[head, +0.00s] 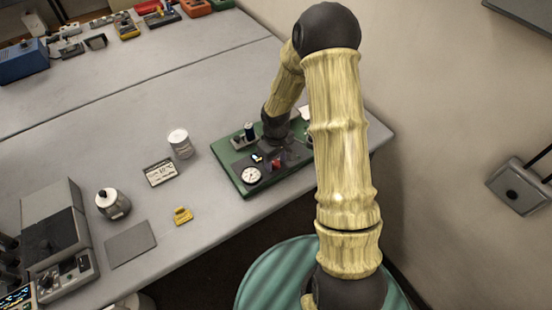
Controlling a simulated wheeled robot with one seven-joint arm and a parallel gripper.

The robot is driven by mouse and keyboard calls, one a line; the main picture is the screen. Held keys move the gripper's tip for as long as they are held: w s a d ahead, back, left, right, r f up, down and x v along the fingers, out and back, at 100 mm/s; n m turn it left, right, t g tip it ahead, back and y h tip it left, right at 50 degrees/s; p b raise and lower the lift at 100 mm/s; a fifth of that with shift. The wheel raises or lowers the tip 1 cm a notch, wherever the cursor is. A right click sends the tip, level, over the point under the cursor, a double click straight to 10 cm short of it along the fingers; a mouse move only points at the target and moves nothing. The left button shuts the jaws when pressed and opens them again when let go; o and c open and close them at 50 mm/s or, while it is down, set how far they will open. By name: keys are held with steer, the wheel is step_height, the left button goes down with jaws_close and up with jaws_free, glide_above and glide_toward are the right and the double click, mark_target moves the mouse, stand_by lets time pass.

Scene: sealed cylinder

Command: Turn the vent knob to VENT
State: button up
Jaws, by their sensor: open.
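A green board (229,158) lies on the grey bench near its front edge and carries a panel of fittings. A round white dial gauge (252,175) sits at its front left corner. A small red part (278,162) shows right of the gauge; I cannot tell whether it is the vent knob. A dark upright cylinder (249,131) stands at the board's back left. My gripper (274,151) is over the middle of the board, pointing down, and is open. No VENT marking is readable, and contact cannot be made out.
Left of the board on the bench (215,215) are a white jar (180,143), a label card (159,172), a yellow item (182,215), a lidded metal pot (113,203) and a grey instrument (55,240). Tools line the back left.

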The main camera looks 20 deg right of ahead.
steer(key=c, duration=1)
steer(key=shift+m, duration=0.5)
steer(key=m+b, duration=0.2)
steer(key=m, duration=0.1)
steer(key=shift+m, duration=0.3)
steer(key=m+b, duration=0.1)
steer(key=m, duration=0.3)
steer(key=shift+w, duration=0.1)
steer(key=m, duration=0.5)
steer(key=shift+r, duration=0.1)
steer(key=m+p, duration=0.1)
steer(key=m, duration=0.3)
steer(key=shift+m, duration=0.3)
